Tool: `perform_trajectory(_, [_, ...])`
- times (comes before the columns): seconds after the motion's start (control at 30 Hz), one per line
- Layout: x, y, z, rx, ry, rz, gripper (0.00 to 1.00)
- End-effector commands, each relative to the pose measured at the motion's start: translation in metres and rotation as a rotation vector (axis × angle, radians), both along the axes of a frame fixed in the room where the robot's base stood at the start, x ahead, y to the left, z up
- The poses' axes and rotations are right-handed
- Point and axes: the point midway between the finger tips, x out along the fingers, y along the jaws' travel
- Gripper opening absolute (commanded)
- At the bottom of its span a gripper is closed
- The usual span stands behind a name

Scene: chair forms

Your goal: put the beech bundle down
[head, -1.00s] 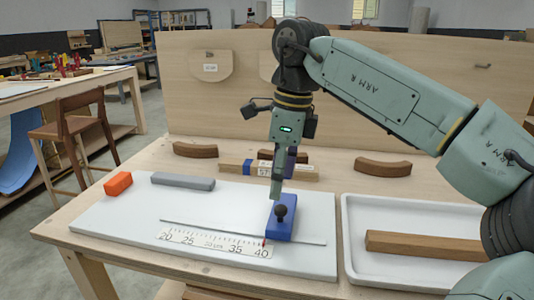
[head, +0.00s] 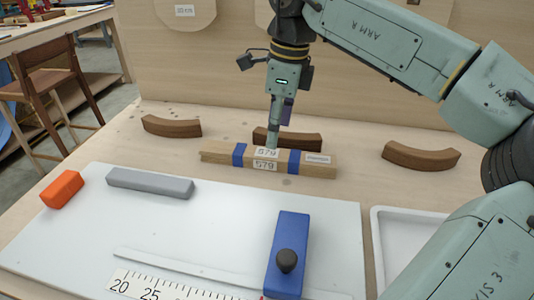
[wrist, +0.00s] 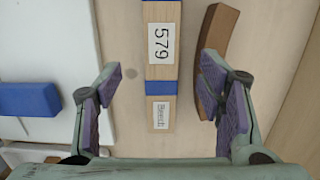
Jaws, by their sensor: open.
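The beech bundle (head: 219,152) is a pale wooden bar with two blue bands and labels reading 579. It lies flat on the wooden table just behind the white board. My gripper (head: 273,140) points down at the bundle's middle, seen edge-on in the head view. In the wrist view my gripper (wrist: 160,85) is open, with purple-padded fingers on either side of the bundle (wrist: 160,70) and a gap to each. A label there reads Beech. I cannot tell the exact height of the fingertips above the table.
Dark curved wooden pieces lie behind the bundle: left (head: 172,126), middle (head: 305,142) and right (head: 421,156). The middle one is close behind it. The white board (head: 220,225) carries an orange block (head: 62,189), a grey bar (head: 150,183) and a blue block with a knob (head: 291,235).

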Motion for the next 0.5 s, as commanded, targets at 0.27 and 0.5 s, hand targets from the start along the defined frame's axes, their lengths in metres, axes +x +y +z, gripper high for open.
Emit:
perform_trajectory(0.27, [0.001, 0.005, -0.023, -0.001, 0.002, 0.0, 0.62])
perform_trajectory(0.5, [0.004, 0.016, -0.057, 0.0, 0.002, -0.001, 0.62])
